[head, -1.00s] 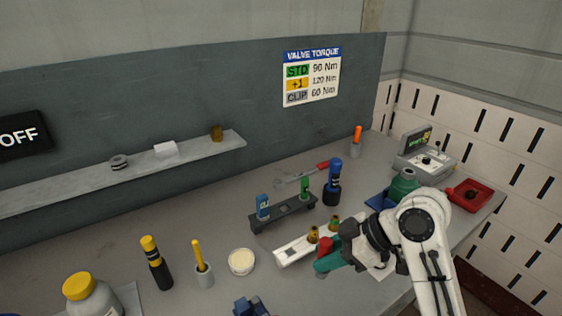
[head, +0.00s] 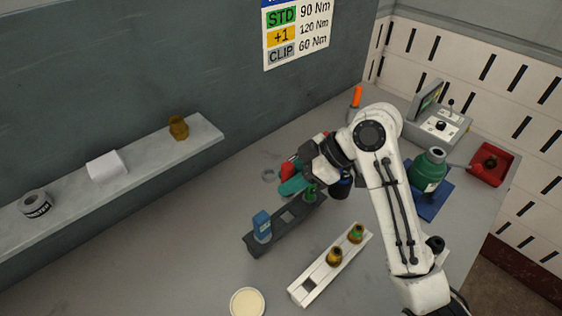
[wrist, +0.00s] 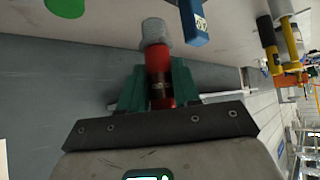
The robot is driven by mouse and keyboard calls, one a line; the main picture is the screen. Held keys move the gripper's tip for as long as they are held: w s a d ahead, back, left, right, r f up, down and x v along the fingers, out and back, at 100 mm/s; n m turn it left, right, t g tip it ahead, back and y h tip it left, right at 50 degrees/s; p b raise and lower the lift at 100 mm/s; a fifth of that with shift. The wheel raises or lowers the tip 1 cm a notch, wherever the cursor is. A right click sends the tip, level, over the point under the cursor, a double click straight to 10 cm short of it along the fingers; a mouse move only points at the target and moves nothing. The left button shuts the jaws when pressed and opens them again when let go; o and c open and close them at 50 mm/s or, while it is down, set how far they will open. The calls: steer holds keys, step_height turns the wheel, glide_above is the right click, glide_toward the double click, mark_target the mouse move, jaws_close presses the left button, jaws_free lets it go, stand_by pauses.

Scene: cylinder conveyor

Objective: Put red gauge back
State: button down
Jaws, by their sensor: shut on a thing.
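My gripper (head: 290,184), with green fingers, is shut on the red gauge (wrist: 158,70). In the wrist view the gauge is a red cylinder with a grey end, between both fingers. In the head view only a little of the red gauge (head: 287,168) shows. The gripper is by the back edge of the dark rack (head: 265,239), near its green gauge (head: 310,194). A blue gauge (head: 262,226) stands at the rack's left end, and also shows in the wrist view (wrist: 195,22). The slot between blue and green is empty. I cannot tell the gauge's height above the rack.
A white tray (head: 316,281) with two brass fittings lies in front of the rack. A cream round dish (head: 247,303) is at the front. A green bottle (head: 427,170) and a red tray (head: 492,178) are right of my arm. A dark-blue item stands partly hidden behind my gripper.

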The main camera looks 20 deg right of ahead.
mark_target(291, 197)
steer(key=shift+f+b, duration=2.35)
steer(key=shift+f, duration=0.8)
steer(key=shift+d, duration=0.15)
steer(key=shift+f+b, duration=0.6)
steer(key=shift+f, duration=0.25)
steer(key=shift+r, duration=0.15)
steer(key=shift+r+p, duration=0.75)
steer(key=shift+p, duration=0.05)
steer(key=shift+f+b, duration=0.4)
steer(key=shift+f, duration=0.4)
steer(key=shift+r+p, duration=0.7)
steer(key=shift+r, duration=0.1)
